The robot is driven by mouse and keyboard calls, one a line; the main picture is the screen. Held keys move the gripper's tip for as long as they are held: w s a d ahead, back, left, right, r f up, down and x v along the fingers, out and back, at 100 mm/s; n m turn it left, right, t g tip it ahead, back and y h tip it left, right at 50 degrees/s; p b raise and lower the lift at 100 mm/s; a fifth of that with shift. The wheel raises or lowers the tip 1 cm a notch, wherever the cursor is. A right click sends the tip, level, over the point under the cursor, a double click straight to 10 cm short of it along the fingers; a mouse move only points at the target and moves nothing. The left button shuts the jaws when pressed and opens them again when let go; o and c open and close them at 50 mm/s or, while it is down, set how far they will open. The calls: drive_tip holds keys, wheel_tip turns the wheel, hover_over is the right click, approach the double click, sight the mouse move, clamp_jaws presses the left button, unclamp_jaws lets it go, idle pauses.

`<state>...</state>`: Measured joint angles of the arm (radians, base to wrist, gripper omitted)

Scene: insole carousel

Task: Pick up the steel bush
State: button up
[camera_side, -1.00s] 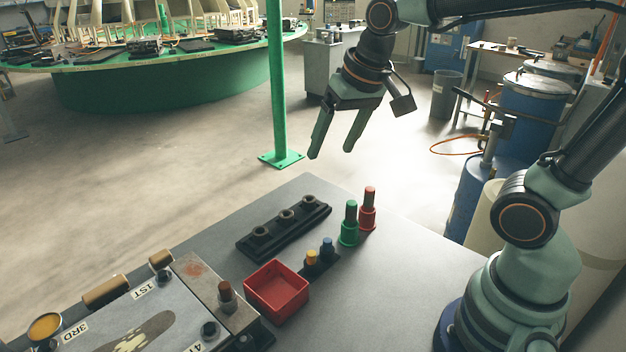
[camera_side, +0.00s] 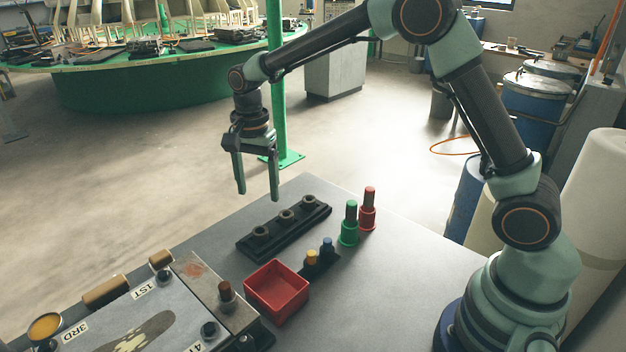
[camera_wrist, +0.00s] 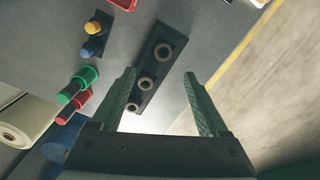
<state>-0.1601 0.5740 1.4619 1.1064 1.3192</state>
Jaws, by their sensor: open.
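A black rack (camera_side: 285,226) lies on the grey table and holds three ring-shaped bushes: a near one (camera_side: 261,232), a middle one (camera_side: 286,214) and a far one (camera_side: 309,200). Their material is too small to tell for sure, but they look metallic. In the wrist view the bushes (camera_wrist: 162,52), (camera_wrist: 145,83) and (camera_wrist: 133,108) stand in a row on the rack (camera_wrist: 150,65), between and beyond my fingers. My gripper (camera_side: 257,196) points down, open and empty, above and behind the rack, apart from it. It also shows in the wrist view (camera_wrist: 160,75).
A red tray (camera_side: 276,290) sits in front of the rack. A block with yellow and blue knobs (camera_side: 320,257), a green peg (camera_side: 349,225) and a red peg (camera_side: 367,210) stand right of it. A machine plate (camera_side: 140,310) fills the front left.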

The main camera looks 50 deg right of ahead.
hover_over(260, 227)
drive_tip(key=s, duration=0.2)
drive_tip(key=f, duration=0.6)
drive_tip(key=shift+w+a, duration=0.25)
drive_tip(key=shift+w+a+f, duration=0.1)
drive_tip(key=shift+w+f, duration=0.05)
drive_tip(key=shift+f, duration=1.2)
drive_tip(key=shift+w+f, duration=0.15)
drive_tip(key=shift+f, duration=1.2)
clamp_jaws()
